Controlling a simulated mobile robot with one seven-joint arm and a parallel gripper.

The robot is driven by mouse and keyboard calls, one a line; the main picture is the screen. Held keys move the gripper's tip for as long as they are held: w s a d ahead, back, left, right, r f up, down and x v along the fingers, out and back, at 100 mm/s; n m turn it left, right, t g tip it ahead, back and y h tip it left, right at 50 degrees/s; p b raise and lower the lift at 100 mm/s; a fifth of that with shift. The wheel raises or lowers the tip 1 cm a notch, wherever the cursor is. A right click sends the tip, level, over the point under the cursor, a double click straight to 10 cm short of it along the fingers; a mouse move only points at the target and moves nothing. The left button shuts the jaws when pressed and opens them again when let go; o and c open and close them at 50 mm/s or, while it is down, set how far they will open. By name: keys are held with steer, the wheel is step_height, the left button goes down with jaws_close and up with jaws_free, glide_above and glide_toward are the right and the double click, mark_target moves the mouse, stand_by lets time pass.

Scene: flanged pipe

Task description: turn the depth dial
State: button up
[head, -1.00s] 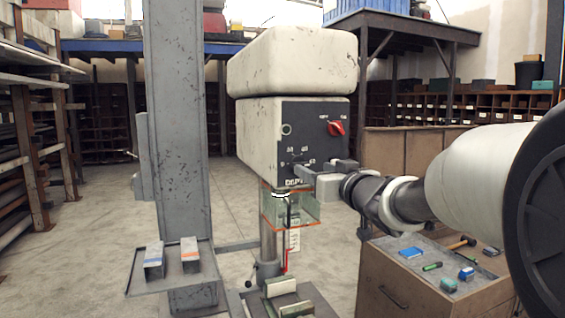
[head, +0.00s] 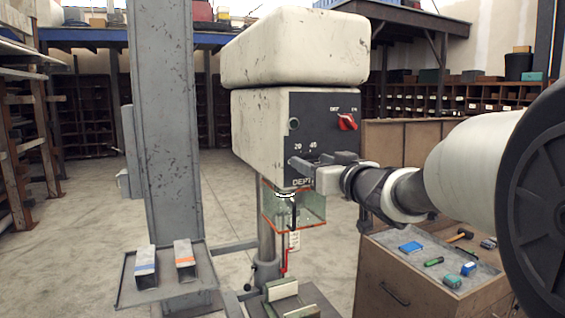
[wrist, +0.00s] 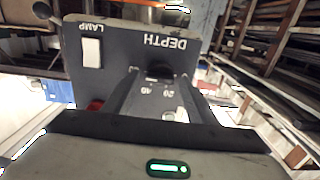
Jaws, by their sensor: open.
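The depth dial (wrist: 160,72) is a small dark knob on the dark panel, below the upside-down word DEPTH in the wrist view. Scale numbers 20 and 40 show beside it. My gripper (wrist: 158,78) is open, with one finger on each side of the dial; I cannot tell whether either finger touches it. In the head view my gripper (head: 318,160) is at the front of the drill press panel (head: 325,112) and hides the dial. The numbers 20 and 40 show just above the fingers.
A red switch (head: 347,121) sits on the panel above my gripper. A white lamp switch (wrist: 92,52) shows in the wrist view. A clear guard (head: 305,210) hangs below the head. A wooden cabinet (head: 400,275) with small tools stands at lower right.

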steer(key=c, duration=1.1)
steer(key=n+b, duration=0.2)
steer(key=n, duration=0.4)
steer(key=n+b, duration=0.3)
steer(key=n, duration=0.2)
steer(key=shift+s+a+n, duration=0.1)
steer(key=shift+a+n, duration=0.1)
steer(key=shift+n, duration=0.2)
steer(key=shift+b, duration=0.3)
steer(key=o, duration=1.1)
